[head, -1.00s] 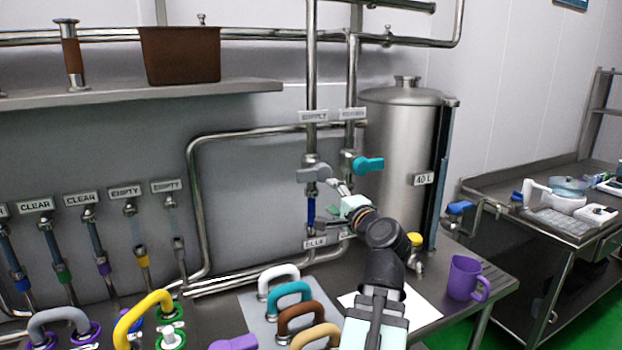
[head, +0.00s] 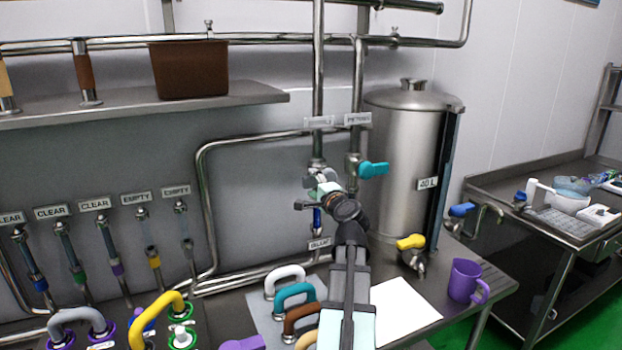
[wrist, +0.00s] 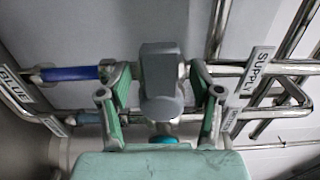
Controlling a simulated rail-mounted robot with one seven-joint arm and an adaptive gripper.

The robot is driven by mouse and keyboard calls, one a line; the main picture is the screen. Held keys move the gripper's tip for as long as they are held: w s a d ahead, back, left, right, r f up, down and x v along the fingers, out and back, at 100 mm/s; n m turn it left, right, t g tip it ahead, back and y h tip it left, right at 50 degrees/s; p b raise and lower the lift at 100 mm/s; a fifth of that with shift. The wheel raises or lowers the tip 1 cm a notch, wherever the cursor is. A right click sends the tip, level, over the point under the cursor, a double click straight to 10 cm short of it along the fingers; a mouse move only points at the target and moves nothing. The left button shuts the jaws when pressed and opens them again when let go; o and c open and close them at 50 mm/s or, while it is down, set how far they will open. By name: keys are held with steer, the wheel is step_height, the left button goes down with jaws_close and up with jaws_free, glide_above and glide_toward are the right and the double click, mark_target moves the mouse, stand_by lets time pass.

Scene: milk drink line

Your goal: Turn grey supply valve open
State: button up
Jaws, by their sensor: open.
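The grey supply valve handle (wrist: 160,82) sits between the two fingers of my open gripper (wrist: 160,97) in the wrist view. A finger stands on each side of it, with visible gaps, so I see no grip on it. In the head view, my gripper (head: 322,188) is up against the supply pipe and hides most of the valve. The SUPPLY label (wrist: 258,70) is right of the handle in the wrist view, and a blue pipe section (wrist: 70,74) is left of it.
A teal valve handle (head: 373,169) is on the neighbouring pipe, close to the right of my gripper. A steel tank (head: 400,150) stands behind it. Coloured handles (head: 294,294), a white sheet (head: 408,312) and a purple jug (head: 466,281) are on the bench below.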

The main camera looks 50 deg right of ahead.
steer(key=shift+x, duration=1.2)
steer(key=shift+c, duration=0.3)
jaws_close()
steer(key=shift+d+r, duration=0.1)
